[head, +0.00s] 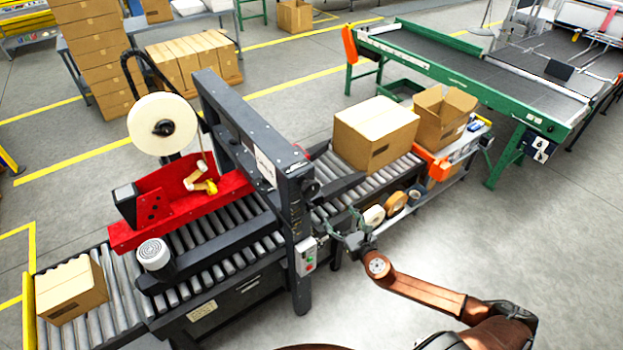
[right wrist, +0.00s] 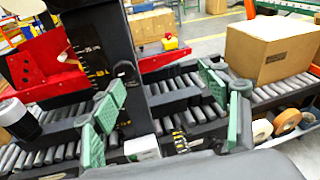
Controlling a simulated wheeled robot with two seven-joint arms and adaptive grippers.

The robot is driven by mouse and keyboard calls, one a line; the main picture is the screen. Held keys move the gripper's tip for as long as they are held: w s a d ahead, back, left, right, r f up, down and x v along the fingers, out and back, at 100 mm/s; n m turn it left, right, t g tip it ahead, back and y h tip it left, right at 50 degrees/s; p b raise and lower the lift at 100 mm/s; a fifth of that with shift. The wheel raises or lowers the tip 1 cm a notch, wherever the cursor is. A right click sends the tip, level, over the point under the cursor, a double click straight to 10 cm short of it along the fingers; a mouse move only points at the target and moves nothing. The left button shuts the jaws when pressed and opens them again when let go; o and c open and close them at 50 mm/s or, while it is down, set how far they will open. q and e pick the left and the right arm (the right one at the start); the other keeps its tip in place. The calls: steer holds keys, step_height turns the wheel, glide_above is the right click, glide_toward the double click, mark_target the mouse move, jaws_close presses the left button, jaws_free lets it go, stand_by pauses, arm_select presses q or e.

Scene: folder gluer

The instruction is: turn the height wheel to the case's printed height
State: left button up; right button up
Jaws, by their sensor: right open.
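The case sealer's dark mast (head: 290,190) stands over the roller bed. A small dark round wheel (head: 311,188) is on the mast's right side. In the right wrist view the mast (right wrist: 95,20) carries a scale (right wrist: 92,60) with yellow marks, too small to read. A closed brown case (head: 375,135) sits on the rollers to the right; its print is too small to read. It also shows in the right wrist view (right wrist: 272,55). My right gripper (head: 350,230) is open and empty, right of the mast and below the wheel in the picture. My left gripper is out of view.
A control box with buttons (head: 306,258) is on the mast's lower right. Tape rolls (head: 396,203) and an open carton (head: 443,118) are to the right. A small carton (head: 70,290) sits on the left rollers.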

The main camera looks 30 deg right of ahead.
mark_target(313, 192)
steer(key=a+r+n+t+y+p, duration=0.25)
steer(key=a+r+n, duration=0.4)
steer(key=r, duration=0.45)
steer(key=shift+m+y, duration=0.25)
steer(key=w, duration=0.3)
steer(key=w+a+r+p, duration=0.1)
steer(key=w, duration=0.1)
steer(key=shift+w, duration=0.25)
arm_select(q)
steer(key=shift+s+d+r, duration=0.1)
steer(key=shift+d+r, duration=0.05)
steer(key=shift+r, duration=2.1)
arm_select(e)
steer(key=shift+w+f, duration=0.15)
steer(key=shift+w, duration=0.5)
steer(key=shift+c, duration=0.3)
steer(key=c, duration=1.1)
